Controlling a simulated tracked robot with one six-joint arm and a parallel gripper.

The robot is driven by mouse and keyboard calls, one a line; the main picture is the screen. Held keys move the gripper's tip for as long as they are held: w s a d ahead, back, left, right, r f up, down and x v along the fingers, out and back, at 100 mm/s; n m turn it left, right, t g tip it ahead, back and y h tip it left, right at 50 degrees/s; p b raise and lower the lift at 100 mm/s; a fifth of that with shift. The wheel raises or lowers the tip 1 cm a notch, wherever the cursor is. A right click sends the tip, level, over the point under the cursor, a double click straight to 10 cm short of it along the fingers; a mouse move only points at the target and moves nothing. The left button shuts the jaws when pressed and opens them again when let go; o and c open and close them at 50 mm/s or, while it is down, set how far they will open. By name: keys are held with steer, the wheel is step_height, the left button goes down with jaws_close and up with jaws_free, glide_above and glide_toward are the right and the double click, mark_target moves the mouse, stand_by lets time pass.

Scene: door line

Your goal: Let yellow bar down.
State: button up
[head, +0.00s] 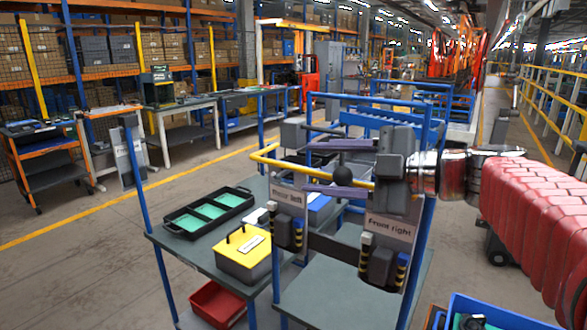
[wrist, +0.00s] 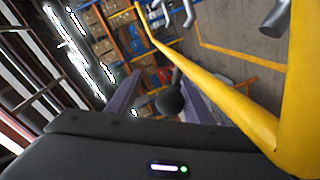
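In the wrist view the yellow bar (wrist: 215,90) runs large and diagonal across the right side. A black ball knob (head: 343,176) on a stem shows between my fingers; the wrist view shows it too (wrist: 170,101). I cannot tell whether the knob is joined to the bar. My gripper (head: 340,167) has purple fingers, spread apart around the knob. In the wrist view my gripper (wrist: 160,97) has a finger on each side of it.
Signs hang on the frame, one reading "Front right" (head: 390,228). A grey table (head: 200,248) at left holds a black tray (head: 185,229) and a yellow-lidded box (head: 243,255). A red bin (head: 217,303) sits below. A blue crate (head: 500,312) stands at lower right.

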steer(key=shift+s+d, duration=0.1)
steer(key=v, duration=1.3)
steer(key=shift+d, duration=0.25)
steer(key=shift+s, duration=0.15)
steer(key=w+a+f+m+g+h, duration=0.1)
steer(key=a+f+m+h, duration=0.25)
steer(key=a+m, duration=1)
steer(key=s+d+f+m+g+h, duration=0.1)
steer(key=s+d+f+m+h, duration=0.2)
steer(key=f, duration=0.5)
steer(key=s+d+f+m+h, duration=0.2)
steer(key=s+f+m+h, duration=0.1)
steer(key=f, duration=0.6)
steer(key=s+d+f+m+g+h, duration=0.1)
steer(key=s+d+f+m+h, duration=0.2)
steer(key=f, duration=0.6)
steer(key=shift+s+d+g+h, duration=0.3)
steer(key=shift+s+h, duration=0.05)
steer(key=shift+s, duration=0.85)
steer(key=shift+a, duration=0.1)
